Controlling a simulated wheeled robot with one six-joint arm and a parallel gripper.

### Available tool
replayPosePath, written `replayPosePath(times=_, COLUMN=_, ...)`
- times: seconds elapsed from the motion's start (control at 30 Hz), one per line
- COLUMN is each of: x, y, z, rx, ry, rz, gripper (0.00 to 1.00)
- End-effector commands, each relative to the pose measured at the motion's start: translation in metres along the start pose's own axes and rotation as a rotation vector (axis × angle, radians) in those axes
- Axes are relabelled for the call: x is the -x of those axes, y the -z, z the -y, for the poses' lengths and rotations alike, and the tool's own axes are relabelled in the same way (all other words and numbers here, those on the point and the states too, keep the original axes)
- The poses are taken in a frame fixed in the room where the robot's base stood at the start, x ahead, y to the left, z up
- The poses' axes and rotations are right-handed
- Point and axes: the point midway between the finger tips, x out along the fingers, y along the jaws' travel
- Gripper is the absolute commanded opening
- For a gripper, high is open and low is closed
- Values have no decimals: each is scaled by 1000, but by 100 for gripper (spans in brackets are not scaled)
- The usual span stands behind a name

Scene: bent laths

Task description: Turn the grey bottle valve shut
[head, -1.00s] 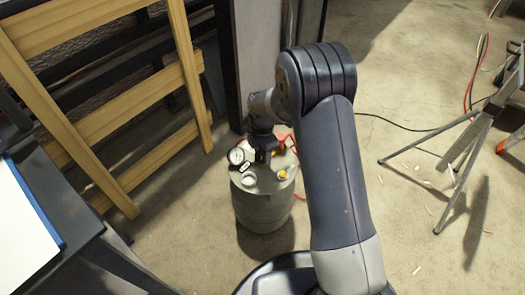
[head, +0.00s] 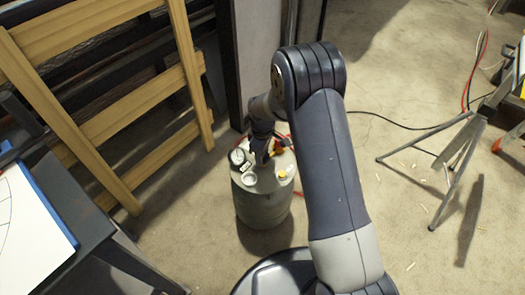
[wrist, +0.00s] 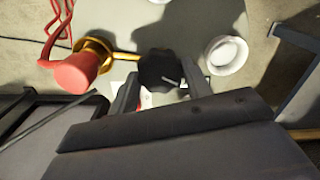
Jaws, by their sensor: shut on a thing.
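The grey bottle (head: 263,208) stands upright on the floor. In the wrist view its pale top carries a dark, ridged valve knob (wrist: 160,70) with a light mark, on a brass stem. My gripper (wrist: 160,88) is shut on this knob, one finger on each side. In the head view my gripper (head: 262,158) is at the bottle's top, and the knob cannot be made out behind it.
On the bottle are a red fitting (wrist: 75,72), a white cap (wrist: 227,54), a round gauge (head: 237,157) and a yellow cap (head: 283,174). Wooden laths (head: 130,105) lean at left beside a table (head: 95,245). A metal trestle (head: 455,160) stands right.

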Motion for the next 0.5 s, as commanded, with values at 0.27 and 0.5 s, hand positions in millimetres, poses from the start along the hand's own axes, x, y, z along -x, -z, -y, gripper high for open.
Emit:
replayPosePath(times=0.27, x=1, y=0, z=0, rx=-263, ry=0, rz=0, gripper=24)
replayPosePath(times=0.5, x=1, y=0, z=0, rx=-490, ry=0, rz=0, gripper=24)
